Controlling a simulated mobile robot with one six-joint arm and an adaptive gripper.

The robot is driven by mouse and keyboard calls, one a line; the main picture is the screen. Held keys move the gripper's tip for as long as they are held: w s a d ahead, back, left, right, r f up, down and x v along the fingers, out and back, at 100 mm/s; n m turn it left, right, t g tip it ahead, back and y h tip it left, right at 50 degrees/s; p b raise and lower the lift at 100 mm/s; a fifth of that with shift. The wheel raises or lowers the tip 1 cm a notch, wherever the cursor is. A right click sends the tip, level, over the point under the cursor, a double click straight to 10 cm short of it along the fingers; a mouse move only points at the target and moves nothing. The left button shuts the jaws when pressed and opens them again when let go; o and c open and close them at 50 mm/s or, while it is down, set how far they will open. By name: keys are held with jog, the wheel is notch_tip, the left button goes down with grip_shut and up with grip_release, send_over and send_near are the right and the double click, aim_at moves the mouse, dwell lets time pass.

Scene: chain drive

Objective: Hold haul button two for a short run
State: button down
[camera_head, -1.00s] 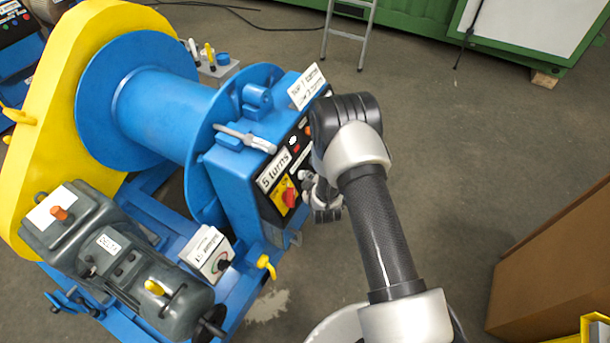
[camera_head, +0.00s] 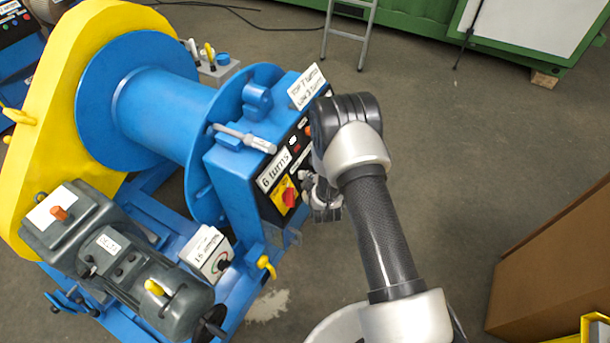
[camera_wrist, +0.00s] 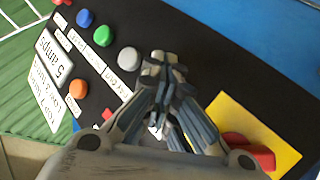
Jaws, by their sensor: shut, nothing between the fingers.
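The black control panel (camera_wrist: 190,40) fills most of the wrist view. It carries a row of blue (camera_wrist: 84,18), green (camera_wrist: 103,36) and grey (camera_wrist: 129,59) buttons with white labels, too small to read surely. I cannot tell which button is haul button two. My gripper (camera_wrist: 163,68) is shut and empty, its fingertips over the panel just right of the grey button. The fingers hide whatever lies under them, so contact with a button cannot be made out. In the head view my gripper (camera_head: 322,210) is at the panel's front, partly hidden by my arm. The turns display (camera_head: 273,171) reads "6 turns".
The blue drum (camera_head: 165,105) and yellow guard (camera_head: 55,110) stand left of the panel. A red knob on a yellow plate (camera_wrist: 228,110) sits close right of my fingers. An orange button (camera_wrist: 78,89) and an amps display (camera_wrist: 53,57) lie left.

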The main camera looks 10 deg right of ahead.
dwell(0.6)
jog(key=shift+s+d+r+p, duration=0.35)
jog(key=shift+s+d+r, duration=0.1)
jog(key=shift+d, duration=0.3)
jog(key=s+d+r+p, duration=0.1)
jog(key=s+d+r, duration=0.1)
jog(key=d, duration=0.1)
jog(key=shift+s+d+r+p, duration=0.1)
jog(key=shift+s+d+p, duration=0.1)
jog(key=shift+s+p, duration=0.15)
dwell(0.4)
